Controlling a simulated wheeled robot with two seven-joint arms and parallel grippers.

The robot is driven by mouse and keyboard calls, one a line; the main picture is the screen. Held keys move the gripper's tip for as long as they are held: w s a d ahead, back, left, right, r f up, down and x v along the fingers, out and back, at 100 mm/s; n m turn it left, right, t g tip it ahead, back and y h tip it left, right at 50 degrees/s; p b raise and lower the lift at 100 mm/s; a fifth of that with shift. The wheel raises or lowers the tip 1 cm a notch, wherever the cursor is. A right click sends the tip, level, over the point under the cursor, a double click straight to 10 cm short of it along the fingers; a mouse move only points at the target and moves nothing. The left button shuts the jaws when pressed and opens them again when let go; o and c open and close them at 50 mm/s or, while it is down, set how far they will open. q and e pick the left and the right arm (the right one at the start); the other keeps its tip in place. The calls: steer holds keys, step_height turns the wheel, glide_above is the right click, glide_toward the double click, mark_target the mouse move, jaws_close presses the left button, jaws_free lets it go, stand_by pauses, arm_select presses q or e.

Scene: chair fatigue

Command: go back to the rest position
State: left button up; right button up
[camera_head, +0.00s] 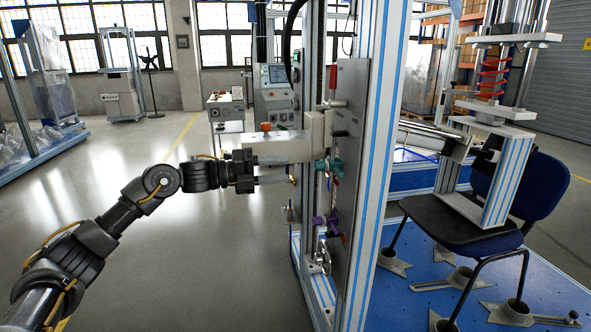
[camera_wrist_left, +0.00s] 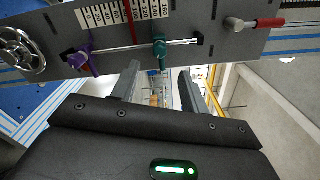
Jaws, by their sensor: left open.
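My left arm (camera_head: 120,210) reaches in from the left, and my left gripper (camera_head: 285,172) is beside the front panel of the test frame, partly hidden in the head view behind a grey box-shaped part (camera_head: 275,147). In the left wrist view, the two fingers of the left gripper (camera_wrist_left: 160,85) are spread apart with nothing between them. Beyond them is the grey panel (camera_wrist_left: 205,30) with a purple clamp (camera_wrist_left: 82,62), a green clamp (camera_wrist_left: 159,50) and a printed scale. My right gripper is in neither view.
The aluminium frame post (camera_head: 380,150) stands close to the right of the gripper. A blue chair (camera_head: 465,220) is on the blue platform (camera_head: 410,295) at right. A handwheel (camera_wrist_left: 18,52) and red-handled lever (camera_wrist_left: 268,23) stick out of the panel. The floor (camera_head: 215,260) at left is clear.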

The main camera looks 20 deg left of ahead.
arm_select(q)
steer(key=shift+s+a, duration=0.4)
steer(key=shift+a, duration=0.2)
